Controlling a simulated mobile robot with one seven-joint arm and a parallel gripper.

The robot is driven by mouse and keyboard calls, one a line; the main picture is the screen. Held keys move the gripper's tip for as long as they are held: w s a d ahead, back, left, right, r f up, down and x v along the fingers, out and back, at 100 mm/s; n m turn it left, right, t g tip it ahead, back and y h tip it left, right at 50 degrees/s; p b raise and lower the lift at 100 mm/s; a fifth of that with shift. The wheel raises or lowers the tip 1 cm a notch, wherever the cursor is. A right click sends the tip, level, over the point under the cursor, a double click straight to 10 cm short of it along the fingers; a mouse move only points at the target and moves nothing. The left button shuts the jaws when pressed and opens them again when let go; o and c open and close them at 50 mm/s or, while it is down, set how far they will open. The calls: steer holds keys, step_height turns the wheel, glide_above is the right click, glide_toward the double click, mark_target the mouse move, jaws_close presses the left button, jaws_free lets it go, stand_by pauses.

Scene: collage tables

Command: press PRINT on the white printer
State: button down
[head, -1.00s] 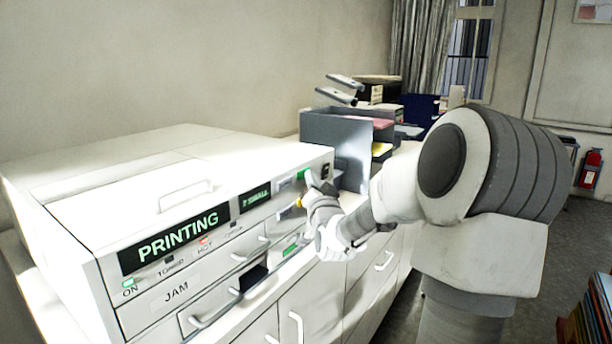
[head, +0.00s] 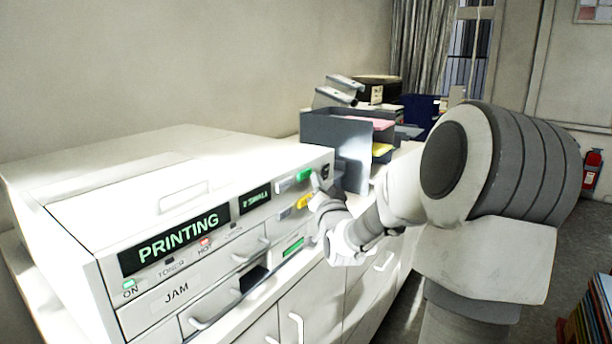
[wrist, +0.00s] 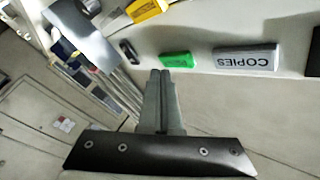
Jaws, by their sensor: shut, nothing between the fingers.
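The white printer (head: 75,223) fills the left of the head view. Its large front display (head: 174,240) reads PRINTING in green. At the right end of its front are a green button (head: 303,174), a yellow button (head: 305,200) and a black switch (head: 325,171). The wrist view shows the green button (wrist: 177,60), the yellow button (wrist: 147,10) and a pale button marked COPIES (wrist: 246,59). I cannot read any PRINT label. My gripper (head: 318,186) is shut and empty, just right of the green button; its fingertips (wrist: 160,73) appear close below it in the wrist view. Contact is unclear.
A grey paper tray stack (head: 350,150) stands beyond the printer's right end. White cabinets with bar handles (head: 297,325) lie below. A drawer marked JAM (head: 176,293) is on the front. Books (head: 590,325) stand at lower right.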

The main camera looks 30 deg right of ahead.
steer(key=s, duration=0.1)
steer(key=s+d, duration=0.1)
steer(key=s, duration=0.1)
steer(key=s+d+p, duration=0.1)
steer(key=shift+s, duration=0.3)
stand_by(0.7)
